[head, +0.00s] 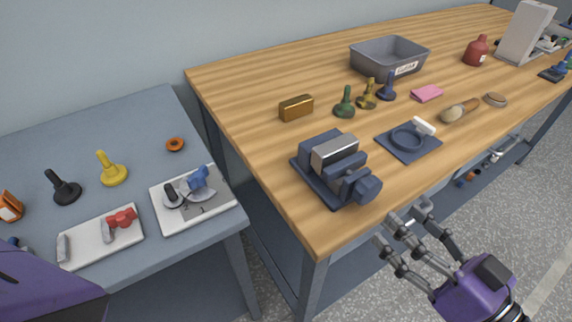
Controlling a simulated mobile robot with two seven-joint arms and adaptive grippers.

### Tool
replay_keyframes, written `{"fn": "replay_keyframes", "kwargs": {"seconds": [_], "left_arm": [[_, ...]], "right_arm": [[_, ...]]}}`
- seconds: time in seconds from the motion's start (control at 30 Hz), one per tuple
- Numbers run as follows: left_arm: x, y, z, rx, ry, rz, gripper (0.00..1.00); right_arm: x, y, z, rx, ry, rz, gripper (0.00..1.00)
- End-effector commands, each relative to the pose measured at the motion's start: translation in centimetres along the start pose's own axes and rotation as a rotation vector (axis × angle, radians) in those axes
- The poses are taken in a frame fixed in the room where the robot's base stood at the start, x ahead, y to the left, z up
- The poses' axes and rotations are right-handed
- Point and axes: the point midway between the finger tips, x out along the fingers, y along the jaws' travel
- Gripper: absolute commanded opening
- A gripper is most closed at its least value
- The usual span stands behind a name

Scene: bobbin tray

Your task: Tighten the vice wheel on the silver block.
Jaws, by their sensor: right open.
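The dark blue vice (322,178) stands near the front left corner of the wooden bench. The silver block (335,150) sits between its jaws; I cannot tell whether the jaws touch it on both sides. The vice wheel (367,189) is a dark blue knob at the vice's front right end. My right gripper (404,227) is open and empty, in front of the bench edge, to the right of and below the wheel, and apart from it. My left gripper is not in view; only a purple part of mine shows at the lower left.
On the wooden bench (255,85), a square dark blue holder (409,142) with a ring and white piece lies right of the vice. A brass block (296,108) and several bobbin-shaped pieces stand behind. A grey bin (372,58) is further back. A grey-blue table (60,140) holds two white trays.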

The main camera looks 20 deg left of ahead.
Motion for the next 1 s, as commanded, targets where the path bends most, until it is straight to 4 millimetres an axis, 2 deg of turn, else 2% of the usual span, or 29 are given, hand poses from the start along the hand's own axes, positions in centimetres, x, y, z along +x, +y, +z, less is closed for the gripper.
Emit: {"fn": "replay_keyframes", "kwargs": {"seconds": [0.17, 0.4, 0.6, 0.93, 1.0], "left_arm": [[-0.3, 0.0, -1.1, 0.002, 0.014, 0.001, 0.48], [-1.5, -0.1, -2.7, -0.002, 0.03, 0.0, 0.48], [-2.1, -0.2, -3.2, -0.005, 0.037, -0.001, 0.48], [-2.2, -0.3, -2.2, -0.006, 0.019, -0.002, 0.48], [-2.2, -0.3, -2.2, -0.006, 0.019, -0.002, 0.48]], "right_arm": [[1.3, 0.1, -0.3, -0.036, 0.002, 0.0, 0.57], [5.2, 0.0, -0.5, -0.036, 0.003, 0.001, 0.57], [7.4, 0.1, -0.1, -0.034, 0.0, 0.003, 0.57], [7.8, 0.1, 0.2, -0.032, -0.003, 0.003, 0.57], [7.8, 0.1, 0.2, -0.032, -0.003, 0.003, 0.49]]}}
